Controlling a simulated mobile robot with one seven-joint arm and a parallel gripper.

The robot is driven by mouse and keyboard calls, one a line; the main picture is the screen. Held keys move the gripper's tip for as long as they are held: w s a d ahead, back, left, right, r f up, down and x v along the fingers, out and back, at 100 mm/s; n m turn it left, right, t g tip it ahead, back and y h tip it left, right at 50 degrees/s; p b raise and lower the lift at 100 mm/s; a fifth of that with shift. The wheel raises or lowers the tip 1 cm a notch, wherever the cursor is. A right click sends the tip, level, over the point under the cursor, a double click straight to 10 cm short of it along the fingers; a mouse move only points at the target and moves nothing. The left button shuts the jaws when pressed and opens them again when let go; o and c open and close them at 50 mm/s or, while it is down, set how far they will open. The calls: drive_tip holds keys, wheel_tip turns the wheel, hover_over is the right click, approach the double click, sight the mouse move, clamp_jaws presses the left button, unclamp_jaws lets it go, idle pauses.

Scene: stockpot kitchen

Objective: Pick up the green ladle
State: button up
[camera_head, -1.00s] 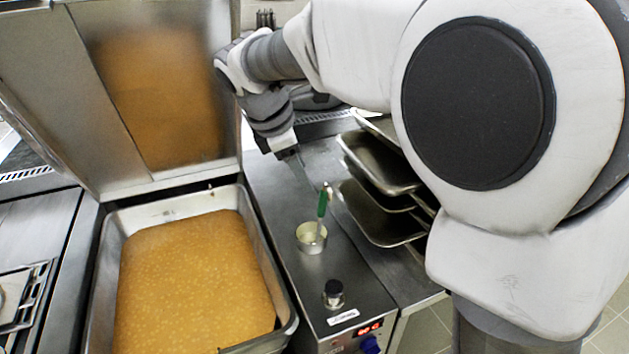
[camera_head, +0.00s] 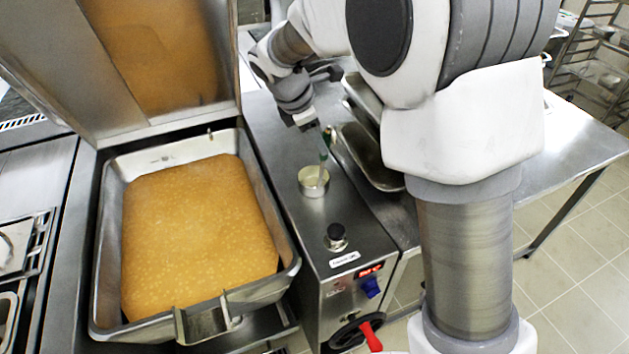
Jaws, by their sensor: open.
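My gripper (camera_head: 322,134) is open just above and behind the handle's top. Its fingers are small and partly blend with the steel behind them. I cannot tell whether they touch the handle.
A large tilting pan (camera_head: 270,205) full of orange-yellow liquid stands at left, its lid raised. Metal trays (camera_head: 367,157) are stacked close to the right. A steel table (camera_head: 580,140) is farther right.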

sight(324, 159)
drive_tip(key=x, duration=0.6)
clamp_jaws()
drive_tip(key=shift+r, duration=0.1)
idle(1.2)
